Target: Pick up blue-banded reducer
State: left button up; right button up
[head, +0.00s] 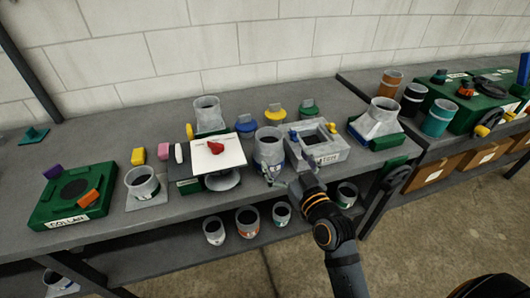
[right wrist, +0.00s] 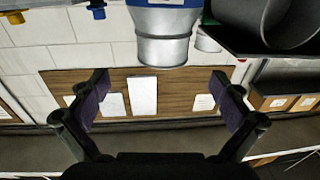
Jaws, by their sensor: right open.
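The blue-banded reducer (head: 269,147) is a grey metal duct piece standing upright on the bench, left of a square grey box fitting. In the right wrist view the reducer (right wrist: 163,42) shows at the top centre, with its blue band at the frame's top edge. My right gripper (head: 291,178) is at the bench's front edge, close in front of the reducer and partly overlapping it. In the right wrist view the gripper (right wrist: 160,98) is open, with its purple-padded fingers wide apart and nothing between them. My left gripper is not in view.
A square grey box fitting (head: 325,156) stands right of the reducer. A white board with a red piece (head: 215,148) is close on its left. Several round duct pieces, including an orange-banded one (head: 247,222), stand on the lower shelf. A green collar tray (head: 48,210) lies far left.

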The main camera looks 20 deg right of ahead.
aim_at(275, 146)
jog(key=w, duration=0.3)
jog(key=shift+w+a+p, duration=0.25)
jog(key=shift+a+p, duration=0.05)
jog(key=shift+w+a+r+p, duration=0.1)
jog(key=shift+w+a+p, duration=0.1)
jog(key=shift+w, duration=0.4)
jog(key=shift+w+a+r+p, duration=0.1)
jog(key=shift+w+p, duration=0.1)
jog(key=shift+w, duration=0.4)
jog(key=w, duration=0.4)
jog(key=shift+a+f+p, duration=0.25)
jog(key=shift+f+p, duration=0.1)
jog(key=shift+p, duration=0.05)
jog(key=shift+s+r, duration=0.1)
jog(key=shift+s, duration=0.1)
jog(key=shift+c, duration=1.6)
jog(key=c, duration=1.6)
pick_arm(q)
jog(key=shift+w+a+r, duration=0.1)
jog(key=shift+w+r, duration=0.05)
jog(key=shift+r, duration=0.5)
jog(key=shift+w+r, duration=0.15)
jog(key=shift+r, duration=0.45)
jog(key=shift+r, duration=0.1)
pick_arm(e)
jog(key=shift+w+r, duration=0.1)
